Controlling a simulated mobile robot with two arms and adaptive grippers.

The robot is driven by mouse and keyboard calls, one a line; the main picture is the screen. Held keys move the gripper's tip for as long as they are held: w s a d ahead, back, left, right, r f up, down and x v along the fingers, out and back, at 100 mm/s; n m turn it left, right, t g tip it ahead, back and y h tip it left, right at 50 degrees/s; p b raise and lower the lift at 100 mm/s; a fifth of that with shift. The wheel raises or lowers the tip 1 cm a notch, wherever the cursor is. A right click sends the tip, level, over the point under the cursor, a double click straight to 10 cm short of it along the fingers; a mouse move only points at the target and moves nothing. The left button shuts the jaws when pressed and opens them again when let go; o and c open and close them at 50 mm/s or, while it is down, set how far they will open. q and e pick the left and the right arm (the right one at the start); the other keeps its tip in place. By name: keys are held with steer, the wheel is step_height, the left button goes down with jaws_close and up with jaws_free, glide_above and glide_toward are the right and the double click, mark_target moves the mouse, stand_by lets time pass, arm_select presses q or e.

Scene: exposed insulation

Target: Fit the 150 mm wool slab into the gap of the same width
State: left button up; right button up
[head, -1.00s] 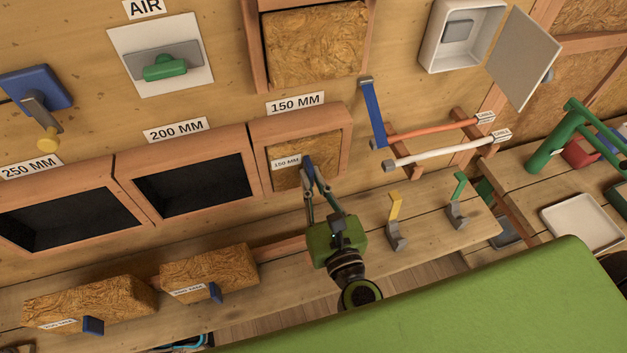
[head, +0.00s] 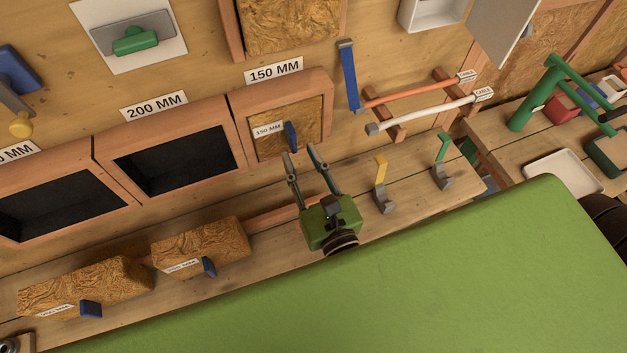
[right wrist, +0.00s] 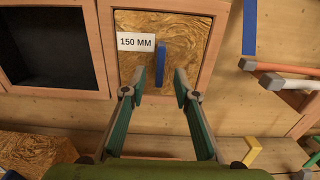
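The 150 mm wool slab (head: 270,115) sits inside the wooden frame (head: 326,108) under the 150 MM sign (head: 274,71). In the right wrist view the slab (right wrist: 195,38) fills the opening, with its label and blue handle (right wrist: 161,62) facing me. I cannot tell how deep it sits. My right gripper (head: 300,155) is open and empty, in front of and just below the handle. In the right wrist view its fingertips (right wrist: 159,88) stand apart on either side of the handle's line, clear of it. My left gripper is not in view.
The 200 mm gap (head: 172,162) and another gap (head: 60,205) at left are empty and dark. Two wool slabs with blue handles, one (head: 205,245) nearer the right gripper and one (head: 90,285) further left, lie on the bench. Yellow (head: 381,175) and green (head: 443,155) levers stand at right.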

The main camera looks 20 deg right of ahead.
steer(key=s, duration=0.8)
steer(key=shift+s+d, duration=0.15)
stand_by(0.5)
